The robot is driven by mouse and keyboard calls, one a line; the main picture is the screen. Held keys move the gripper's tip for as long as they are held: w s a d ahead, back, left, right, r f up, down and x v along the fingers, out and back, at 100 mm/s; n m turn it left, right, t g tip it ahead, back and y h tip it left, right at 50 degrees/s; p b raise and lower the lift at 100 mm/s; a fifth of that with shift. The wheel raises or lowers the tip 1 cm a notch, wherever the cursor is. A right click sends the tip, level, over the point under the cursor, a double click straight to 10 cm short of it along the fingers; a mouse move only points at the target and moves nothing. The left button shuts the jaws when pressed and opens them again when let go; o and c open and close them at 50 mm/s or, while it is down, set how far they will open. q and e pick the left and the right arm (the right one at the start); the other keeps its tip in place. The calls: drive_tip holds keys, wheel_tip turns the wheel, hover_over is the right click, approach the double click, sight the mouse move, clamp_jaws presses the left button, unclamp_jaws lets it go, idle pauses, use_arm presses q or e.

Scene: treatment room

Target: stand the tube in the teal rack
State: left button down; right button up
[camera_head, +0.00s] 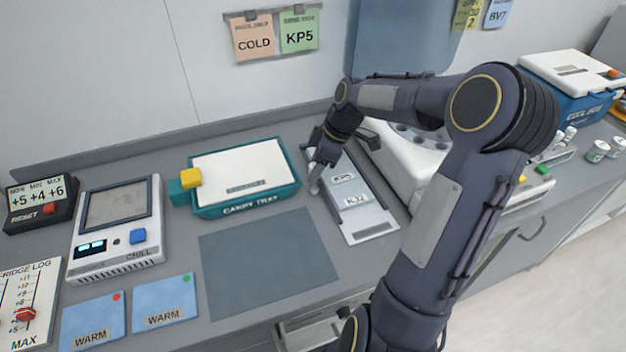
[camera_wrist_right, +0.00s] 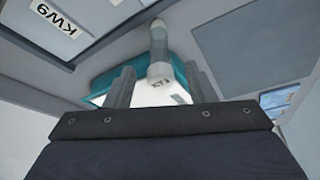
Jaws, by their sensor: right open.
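The teal carry tray (camera_head: 291,199) has a white lid. I cannot make out a separate teal rack. My left gripper is not in view.
A grey panel (camera_head: 373,222) with labels lies right of the tray. A yellow block (camera_head: 191,178) is at the tray's left end. A chill unit (camera_head: 118,262) and blue WARM cards (camera_head: 165,302) are at left. A dark grey mat (camera_head: 265,262) is bare.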

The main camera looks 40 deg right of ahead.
drive_tip(key=shift+w+a+f, duration=0.15)
drive_tip(key=shift+a+f, duration=0.05)
drive_tip(key=shift+f, duration=0.35)
clamp_jaws()
drive_tip(key=shift+r, duration=0.1)
